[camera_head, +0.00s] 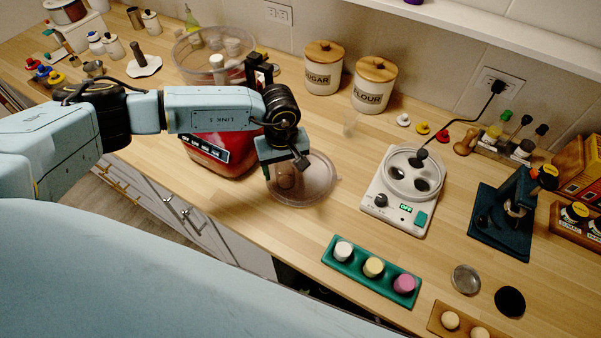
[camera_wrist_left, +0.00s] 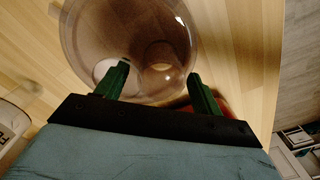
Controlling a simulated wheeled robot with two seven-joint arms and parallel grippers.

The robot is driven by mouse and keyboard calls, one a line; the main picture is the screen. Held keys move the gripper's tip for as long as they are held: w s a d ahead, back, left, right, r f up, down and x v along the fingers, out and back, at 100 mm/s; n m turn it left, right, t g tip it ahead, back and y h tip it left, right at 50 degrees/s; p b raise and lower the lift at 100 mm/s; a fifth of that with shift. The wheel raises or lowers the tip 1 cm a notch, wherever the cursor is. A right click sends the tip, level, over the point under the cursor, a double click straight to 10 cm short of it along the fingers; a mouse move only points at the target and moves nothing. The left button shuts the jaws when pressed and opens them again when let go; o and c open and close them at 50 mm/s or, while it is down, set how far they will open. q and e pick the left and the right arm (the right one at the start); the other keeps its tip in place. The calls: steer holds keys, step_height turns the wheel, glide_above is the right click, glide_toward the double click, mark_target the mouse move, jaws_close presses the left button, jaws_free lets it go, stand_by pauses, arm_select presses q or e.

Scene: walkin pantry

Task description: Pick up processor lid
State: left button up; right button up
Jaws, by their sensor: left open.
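The processor lid (camera_head: 318,187) is a clear, round, shallow piece lying on the wooden counter, to the right of the red processor base (camera_head: 213,155). It has a raised round tube. In the left wrist view the lid (camera_wrist_left: 128,30) fills the upper middle, with the tube opening (camera_wrist_left: 160,77) near its lower edge. My left gripper (camera_head: 285,168) is over the lid's left part, open, and partly hides it. In the wrist view its green fingers (camera_wrist_left: 158,72) stand on either side of the tube. Whether they touch it I cannot tell. My right gripper is not in view.
A white scale-like appliance (camera_head: 398,207) stands right of the lid. Sugar (camera_head: 323,72) and flour (camera_head: 373,90) canisters stand behind. A clear bowl (camera_head: 188,48) holds items at the back left. A green tray (camera_head: 345,268) with three coloured jars is in front. Bare counter surrounds the lid's front.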

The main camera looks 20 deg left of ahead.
arm_select(q)
jaws_close()
stand_by(0.4)
steer(key=shift+r, duration=0.15)
